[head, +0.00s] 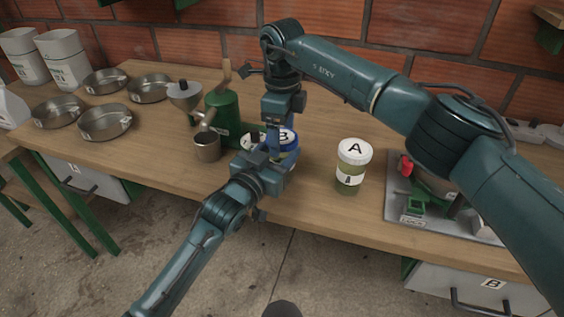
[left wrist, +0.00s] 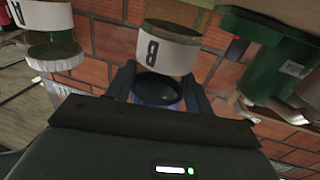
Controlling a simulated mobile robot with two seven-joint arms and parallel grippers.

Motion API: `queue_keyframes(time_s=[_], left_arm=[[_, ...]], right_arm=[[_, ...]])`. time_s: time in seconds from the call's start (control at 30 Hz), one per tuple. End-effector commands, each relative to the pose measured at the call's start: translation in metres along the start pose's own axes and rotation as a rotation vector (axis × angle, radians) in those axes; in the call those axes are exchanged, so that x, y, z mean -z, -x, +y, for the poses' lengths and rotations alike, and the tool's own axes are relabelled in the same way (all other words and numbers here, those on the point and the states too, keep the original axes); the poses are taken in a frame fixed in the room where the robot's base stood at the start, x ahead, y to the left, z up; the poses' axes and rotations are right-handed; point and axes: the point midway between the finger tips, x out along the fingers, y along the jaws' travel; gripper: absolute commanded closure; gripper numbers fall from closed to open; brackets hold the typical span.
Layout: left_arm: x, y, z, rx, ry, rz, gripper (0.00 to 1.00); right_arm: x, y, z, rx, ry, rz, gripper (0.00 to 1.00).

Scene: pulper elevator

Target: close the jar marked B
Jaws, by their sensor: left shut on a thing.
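The blue lid (head: 287,136), marked B on top, is in the middle of the bench in the head view. In the left wrist view, which is upside down, the jar marked B (left wrist: 168,48) is at the top with its white label. The blue lid (left wrist: 158,90) is between my left gripper's fingers. My left gripper (head: 270,155) is shut on this lid. The lid lies by the jar's mouth; I cannot tell whether it touches. My right gripper (head: 280,120) points down just over the lid, and its fingertips are hard to make out.
The jar marked A (head: 352,165), with a white lid, stands to the right. A green grinder (head: 222,110) and metal cup (head: 207,146) stand to the left. A partly hidden white round thing (head: 251,141) is beside the lid. Several metal pans (head: 106,122) lie further left.

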Motion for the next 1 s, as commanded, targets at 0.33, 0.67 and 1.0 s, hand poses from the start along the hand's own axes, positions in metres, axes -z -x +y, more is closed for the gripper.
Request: queue_keyframes(time_s=[0.33, 0.67, 1.0], left_arm=[[-0.0007, 0.0000, 0.0000, 0.000, 0.000, -0.002, 1.00], [-0.0007, 0.0000, -0.0001, 0.000, 0.000, -0.002, 1.00], [-0.0007, 0.0000, -0.0001, 0.000, 0.000, -0.002, 1.00]], right_arm=[[0.0001, 0.0003, -0.0001, 0.000, 0.000, 0.000, 0.53], [0.0000, 0.0004, 0.0000, 0.000, -0.003, 0.000, 0.67], [0.0000, 0.0004, 0.0000, 0.000, -0.003, 0.000, 0.14]])
